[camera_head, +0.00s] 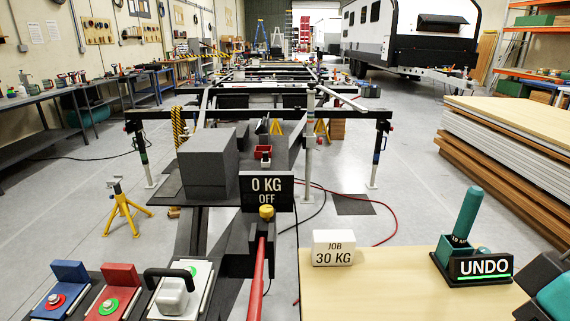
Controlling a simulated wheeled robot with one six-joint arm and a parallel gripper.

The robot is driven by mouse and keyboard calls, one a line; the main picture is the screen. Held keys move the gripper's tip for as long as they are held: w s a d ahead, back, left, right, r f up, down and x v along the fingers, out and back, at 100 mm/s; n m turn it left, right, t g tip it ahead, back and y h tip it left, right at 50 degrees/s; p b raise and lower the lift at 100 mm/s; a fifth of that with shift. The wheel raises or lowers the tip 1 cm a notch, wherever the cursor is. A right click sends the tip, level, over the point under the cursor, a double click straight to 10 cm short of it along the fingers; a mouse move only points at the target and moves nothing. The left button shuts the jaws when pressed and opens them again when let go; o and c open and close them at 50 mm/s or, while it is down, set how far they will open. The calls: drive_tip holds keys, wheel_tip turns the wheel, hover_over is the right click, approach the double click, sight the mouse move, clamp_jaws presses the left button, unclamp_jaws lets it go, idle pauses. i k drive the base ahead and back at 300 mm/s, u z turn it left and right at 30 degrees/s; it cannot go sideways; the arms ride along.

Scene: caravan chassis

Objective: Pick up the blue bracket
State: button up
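The blue bracket (70,271) is at the bottom left of the head view. It is L-shaped, with a raised back plate and a flat foot that carries a round red disc (55,300). It sits on a dark surface, and its lower edge is near the picture's bottom.
A red bracket (120,278) with a green disc stands just right of it, then a grey block (173,295) with a black handle. A long red bar (258,275), a pale table (380,285) and an UNDO sign (484,267) are further right. A yellow stand (122,212) is behind.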

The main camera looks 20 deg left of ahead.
sight(72, 276)
drive_tip(key=u, duration=1.95)
drive_tip(key=k, duration=0.65)
drive_tip(key=u, duration=0.85)
drive_tip(key=i, duration=2.25)
drive_tip(key=z, duration=0.65)
